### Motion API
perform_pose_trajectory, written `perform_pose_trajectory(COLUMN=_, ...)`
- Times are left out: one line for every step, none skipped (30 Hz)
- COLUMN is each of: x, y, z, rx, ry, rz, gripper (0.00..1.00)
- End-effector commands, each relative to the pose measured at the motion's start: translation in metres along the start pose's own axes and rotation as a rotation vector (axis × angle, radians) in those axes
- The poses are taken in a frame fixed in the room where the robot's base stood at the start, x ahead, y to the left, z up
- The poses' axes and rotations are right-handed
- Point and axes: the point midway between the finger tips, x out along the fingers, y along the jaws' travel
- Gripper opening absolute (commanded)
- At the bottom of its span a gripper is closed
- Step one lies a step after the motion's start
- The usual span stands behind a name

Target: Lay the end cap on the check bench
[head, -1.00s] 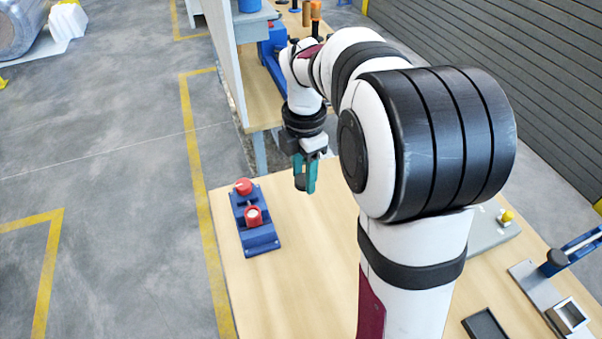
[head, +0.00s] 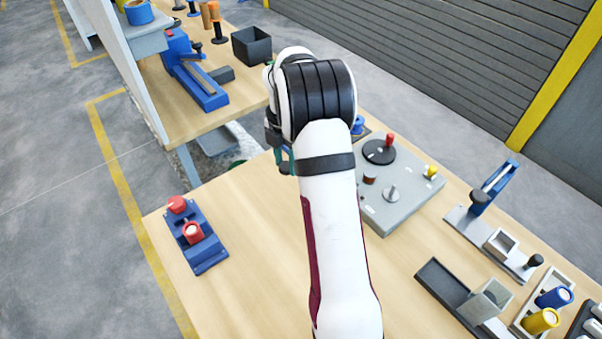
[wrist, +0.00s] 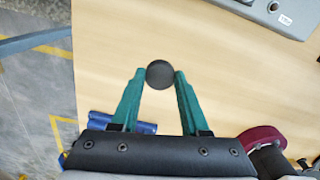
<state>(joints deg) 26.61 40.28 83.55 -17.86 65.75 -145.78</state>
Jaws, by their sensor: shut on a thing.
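The end cap appears as a dark round disc (wrist: 160,74) between my fingertips in the wrist view. My gripper (wrist: 159,79) is shut on it, with one teal finger on each side. Wood-coloured bench top fills the view behind the cap; I cannot tell how high it is held. In the head view my gripper (head: 286,163) is mostly hidden behind my arm, and the cap cannot be made out. It is over the far part of the near wooden bench (head: 250,235), which I take as the check bench.
A blue fixture with red knobs (head: 200,237) stands at the bench's left. A grey panel with knobs (head: 400,205) stands on the right, beyond my arm. A blue-handled clamp (head: 490,190) and a dark tray (head: 445,282) are further right. Bare wood lies between fixture and arm.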

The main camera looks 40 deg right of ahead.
Motion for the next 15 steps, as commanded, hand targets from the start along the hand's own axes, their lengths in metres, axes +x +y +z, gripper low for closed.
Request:
perform_pose_trajectory(x=0.010, y=0.013, z=-0.009, rx=-0.006, ry=0.002, rz=-0.002, gripper=0.00)
perform_pose_trajectory(x=0.016, y=0.021, z=-0.015, rx=-0.006, ry=0.002, rz=-0.002, gripper=0.00)
perform_pose_trajectory(x=0.024, y=0.033, z=-0.022, rx=-0.006, ry=0.002, rz=-0.002, gripper=0.00)
perform_pose_trajectory(x=0.030, y=0.041, z=-0.027, rx=-0.006, ry=0.001, rz=-0.001, gripper=0.00)
perform_pose_trajectory(x=0.035, y=0.048, z=-0.032, rx=-0.006, ry=0.002, rz=-0.002, gripper=0.00)
perform_pose_trajectory(x=0.042, y=0.058, z=-0.037, rx=-0.005, ry=0.001, rz=-0.001, gripper=0.00)
perform_pose_trajectory(x=0.046, y=0.064, z=-0.041, rx=-0.005, ry=0.001, rz=-0.001, gripper=0.00)
perform_pose_trajectory(x=0.050, y=0.070, z=-0.045, rx=-0.004, ry=0.001, rz=-0.001, gripper=0.00)
perform_pose_trajectory(x=0.054, y=0.076, z=-0.048, rx=-0.003, ry=0.001, rz=-0.001, gripper=0.00)
perform_pose_trajectory(x=0.056, y=0.079, z=-0.050, rx=-0.002, ry=0.001, rz=0.000, gripper=0.00)
perform_pose_trajectory(x=0.058, y=0.082, z=-0.052, rx=-0.002, ry=0.001, rz=0.000, gripper=0.00)
perform_pose_trajectory(x=0.060, y=0.084, z=-0.053, rx=-0.001, ry=0.001, rz=-0.001, gripper=0.00)
perform_pose_trajectory(x=0.063, y=0.085, z=-0.054, rx=0.000, ry=0.001, rz=-0.001, gripper=0.00)
perform_pose_trajectory(x=0.066, y=0.085, z=-0.054, rx=0.000, ry=0.001, rz=-0.001, gripper=0.00)
perform_pose_trajectory(x=0.073, y=0.085, z=-0.054, rx=0.000, ry=0.002, rz=-0.002, gripper=0.00)
